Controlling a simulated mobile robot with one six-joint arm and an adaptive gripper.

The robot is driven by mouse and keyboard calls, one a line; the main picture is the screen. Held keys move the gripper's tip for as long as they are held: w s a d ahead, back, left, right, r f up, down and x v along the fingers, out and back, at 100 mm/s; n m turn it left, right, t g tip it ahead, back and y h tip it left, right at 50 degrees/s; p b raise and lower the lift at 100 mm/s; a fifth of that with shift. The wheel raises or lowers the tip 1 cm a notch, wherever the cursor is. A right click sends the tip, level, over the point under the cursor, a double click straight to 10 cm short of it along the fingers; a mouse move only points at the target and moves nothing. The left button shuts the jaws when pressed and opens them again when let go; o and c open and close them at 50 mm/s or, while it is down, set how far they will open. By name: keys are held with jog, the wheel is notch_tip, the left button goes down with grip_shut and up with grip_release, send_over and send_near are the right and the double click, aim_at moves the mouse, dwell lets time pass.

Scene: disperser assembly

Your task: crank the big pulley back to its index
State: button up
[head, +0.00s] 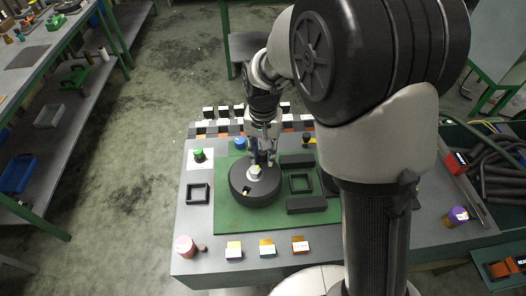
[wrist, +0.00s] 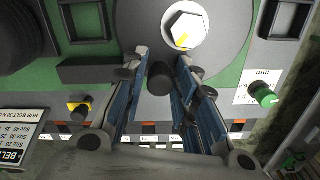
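The big pulley (head: 262,190) is a dark, thick disc lying flat on the green mat in the head view. A pale hex piece (head: 256,170) with a yellow mark sits at its centre, and it also shows in the wrist view (wrist: 184,30). A small light mark (head: 246,191) shows on the pulley's near side. In the wrist view a short dark crank knob (wrist: 160,78) stands near the rim of the disc (wrist: 135,15). My gripper (wrist: 162,62) points at the pulley; its fingers are apart, one on each side of the knob, with visible gaps.
A black square frame (head: 197,194) stands left of the pulley, another (head: 301,183) right of it, with dark blocks (head: 306,204) nearby. A green-topped part (head: 199,154) and a yellow-topped part (head: 308,140) stand behind. Labelled cards (head: 267,248) line the front edge. My arm hides the right side.

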grip_shut()
jog(key=shift+a, duration=0.1)
dwell(0.5)
